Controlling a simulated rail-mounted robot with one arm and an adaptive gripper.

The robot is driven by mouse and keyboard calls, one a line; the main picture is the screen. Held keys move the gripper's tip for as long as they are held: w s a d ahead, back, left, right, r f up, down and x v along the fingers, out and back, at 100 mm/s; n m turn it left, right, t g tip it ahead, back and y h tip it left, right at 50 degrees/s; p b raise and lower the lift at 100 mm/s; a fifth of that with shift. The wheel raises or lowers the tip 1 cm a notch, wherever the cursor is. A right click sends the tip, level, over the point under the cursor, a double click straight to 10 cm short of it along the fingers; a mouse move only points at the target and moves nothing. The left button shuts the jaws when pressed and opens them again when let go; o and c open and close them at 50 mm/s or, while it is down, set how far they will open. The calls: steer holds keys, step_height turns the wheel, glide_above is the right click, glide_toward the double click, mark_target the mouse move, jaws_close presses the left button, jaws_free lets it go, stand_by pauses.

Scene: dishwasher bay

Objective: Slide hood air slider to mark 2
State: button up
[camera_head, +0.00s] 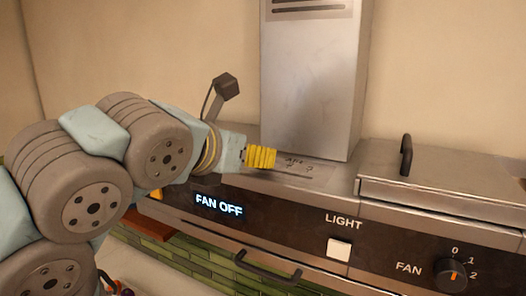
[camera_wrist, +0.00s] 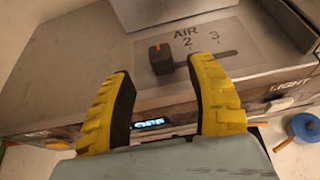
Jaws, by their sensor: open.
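The air slider knob (camera_wrist: 161,60) is a dark block with an orange mark, at the left of a dark slot (camera_wrist: 215,57) in the wrist view. It stands left of the printed 2; the 3 is further right. No 1 is visible. The AIR plate (camera_wrist: 250,45) lies on the hood top, and part of it shows in the head view (camera_head: 322,170). My gripper (camera_wrist: 160,70), with yellow fingers, is open, and the knob appears beyond and between its fingertips. Contact cannot be told. In the head view my gripper (camera_head: 261,157) hides the knob.
A metal duct (camera_head: 310,85) rises behind the plate. A raised lid with a black handle (camera_head: 406,155) is to the right. The front panel has a FAN OFF display (camera_head: 219,206), a light switch (camera_head: 339,249) and a fan dial (camera_head: 451,274). A blue pot (camera_wrist: 303,130) is below right.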

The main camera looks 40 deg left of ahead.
steer(key=p+x, duration=0.2)
steer(key=x, duration=0.2)
steer(key=shift+w, duration=0.45)
steer(key=shift+w+a+f, duration=0.1)
steer(key=shift+w+f, duration=0.2)
steer(key=shift+w, duration=0.2)
jaws_close()
